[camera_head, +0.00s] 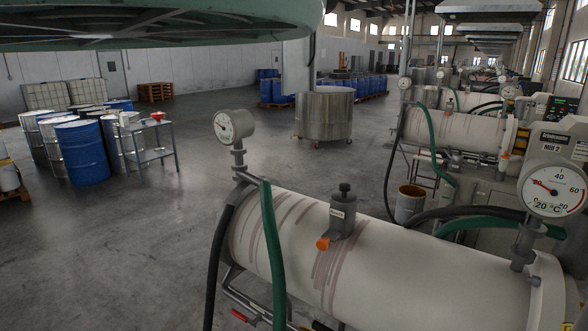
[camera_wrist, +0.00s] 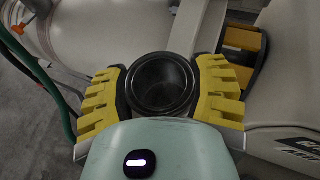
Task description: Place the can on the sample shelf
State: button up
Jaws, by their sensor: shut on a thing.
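In the wrist view my gripper (camera_wrist: 161,98), with yellow ridged finger pads, is shut on a dark round can (camera_wrist: 163,83). The pads press on its left and right sides. The can is seen from above, with a dark, shiny interior inside its round rim; its lower part is hidden. Neither gripper nor can shows in the head view. I cannot make out which thing is the sample shelf; a small steel stand (camera_head: 151,156) with a red funnel on it stands at the left in the head view.
A white mill cylinder (camera_head: 400,265) with gauges and hoses fills the near right. The mill 2 housing (camera_head: 555,150) stands beyond it. Blue drums (camera_head: 82,152) stand at left, a steel vat (camera_head: 324,116) further back. Open floor lies between.

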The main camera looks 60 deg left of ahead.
notch_tip(320, 180, up, 17)
jog(key=d+n+g+y+p, duration=0.1)
jog(key=p, duration=1.4)
jog(key=shift+w+n+g, duration=0.3)
jog(key=shift+w+n, duration=0.05)
jog(key=shift+n, duration=0.05)
jog(key=shift+f, duration=0.1)
jog(key=shift+m+t+h, duration=2)
jog(key=shift+m+h, duration=0.1)
jog(key=shift+m, duration=0.5)
